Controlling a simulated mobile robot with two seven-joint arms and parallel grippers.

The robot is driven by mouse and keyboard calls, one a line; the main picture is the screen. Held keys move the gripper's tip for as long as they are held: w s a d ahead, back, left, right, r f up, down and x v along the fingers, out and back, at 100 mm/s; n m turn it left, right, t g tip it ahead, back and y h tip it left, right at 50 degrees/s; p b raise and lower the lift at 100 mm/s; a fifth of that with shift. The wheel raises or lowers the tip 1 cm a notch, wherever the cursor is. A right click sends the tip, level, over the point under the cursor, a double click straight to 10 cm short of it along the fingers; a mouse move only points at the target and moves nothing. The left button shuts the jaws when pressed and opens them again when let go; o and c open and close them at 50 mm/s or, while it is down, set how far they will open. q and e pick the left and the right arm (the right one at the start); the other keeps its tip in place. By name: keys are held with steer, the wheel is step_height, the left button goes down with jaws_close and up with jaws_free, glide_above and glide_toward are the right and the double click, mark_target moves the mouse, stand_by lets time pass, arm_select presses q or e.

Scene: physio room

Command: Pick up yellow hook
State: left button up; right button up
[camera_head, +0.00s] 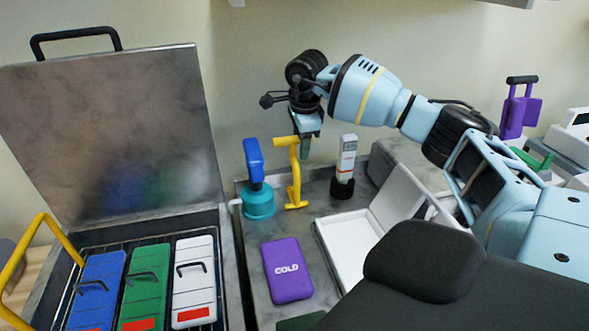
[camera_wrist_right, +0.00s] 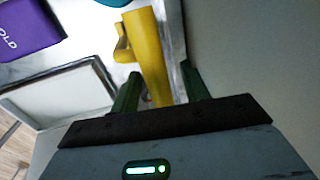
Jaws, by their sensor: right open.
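The yellow hook (camera_head: 294,178) stands upright on the grey counter, between a blue-and-teal bottle and a white device. Its short top arm points left. My right gripper (camera_head: 305,143) is at the top of the hook, fingers pointing down. In the right wrist view, the gripper (camera_wrist_right: 160,88) is open, and the yellow hook (camera_wrist_right: 148,55) runs between its two green fingers. I cannot tell whether either finger touches it. Part of the hook's near end is hidden by the gripper body. My left gripper is not in view.
The teal bottle with blue top (camera_head: 257,180) stands close left of the hook; the white device (camera_head: 346,165) stands right. A purple COLD pack (camera_head: 287,270) and an open white case (camera_head: 345,245) lie in front. A large open metal box (camera_head: 110,140) is left.

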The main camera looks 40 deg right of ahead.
steer(key=shift+d+f, duration=0.1)
steer(key=shift+f, duration=0.5)
jaws_close()
steer(key=shift+r, duration=0.1)
